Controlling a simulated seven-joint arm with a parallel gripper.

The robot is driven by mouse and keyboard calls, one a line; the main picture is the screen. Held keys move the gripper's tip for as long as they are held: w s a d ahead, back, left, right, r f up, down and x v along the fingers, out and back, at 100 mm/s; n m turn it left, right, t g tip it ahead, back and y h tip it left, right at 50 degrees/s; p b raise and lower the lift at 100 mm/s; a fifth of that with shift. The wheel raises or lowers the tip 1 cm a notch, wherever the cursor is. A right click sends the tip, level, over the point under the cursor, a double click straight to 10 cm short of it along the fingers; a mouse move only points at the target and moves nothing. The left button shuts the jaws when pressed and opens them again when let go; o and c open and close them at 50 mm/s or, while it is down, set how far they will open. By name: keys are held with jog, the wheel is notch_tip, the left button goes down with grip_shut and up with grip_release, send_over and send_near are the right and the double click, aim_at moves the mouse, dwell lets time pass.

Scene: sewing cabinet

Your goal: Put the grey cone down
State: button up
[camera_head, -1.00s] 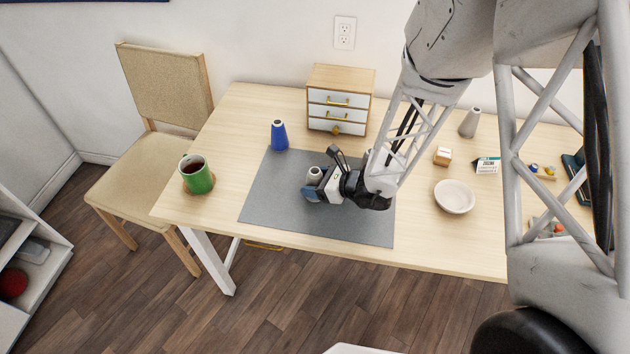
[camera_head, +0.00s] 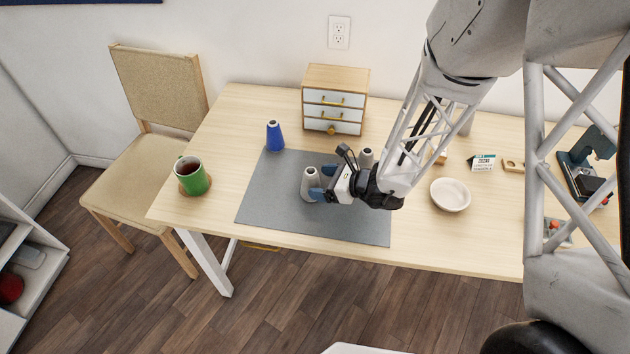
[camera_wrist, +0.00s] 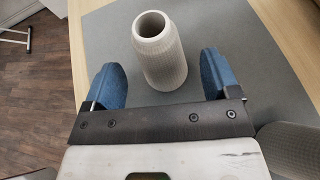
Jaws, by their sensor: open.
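A grey ribbed cone (camera_head: 310,185) with an open top stands upright on the dark grey mat (camera_head: 268,205). It also shows in the wrist view (camera_wrist: 165,57), straight ahead of my gripper. My gripper (camera_head: 326,183) is open and just right of the cone. In the wrist view the blue fingertips (camera_wrist: 163,75) are spread on either side of the cone's near part, with gaps to both sides. A second grey cone (camera_head: 366,157) stands behind my gripper, partly hidden; part of a grey ribbed cone shows at lower right in the wrist view (camera_wrist: 292,145).
A blue cone (camera_head: 275,136) stands at the mat's back left edge. A small drawer cabinet (camera_head: 335,98) is behind the mat. A green mug (camera_head: 194,178) is left, a white bowl (camera_head: 450,195) right. The mat's left front is clear.

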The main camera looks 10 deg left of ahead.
jog(key=v, duration=0.8)
jog(key=shift+s+d, duration=0.1)
dwell(0.3)
jog(key=shift+r, duration=0.1)
dwell(0.3)
jog(key=s+d+r+n+g+h, duration=0.2)
jog(key=s+r+n, duration=0.25)
jog(key=r, duration=0.25)
jog(key=s+d+r+n+g+h, duration=0.2)
jog(key=s+d+r+n, duration=0.15)
jog(key=r+n, duration=0.3)
jog(key=s+d+r+n+t+h, duration=0.3)
jog(key=s+d+r+n+h, duration=0.6)
jog(key=s+d+r, duration=0.2)
jog(key=d+r, duration=0.2)
jog(key=d, duration=0.1)
jog(key=shift+s+r+t, duration=0.2)
jog(key=shift+r+t, duration=0.05)
jog(key=shift+t, duration=0.05)
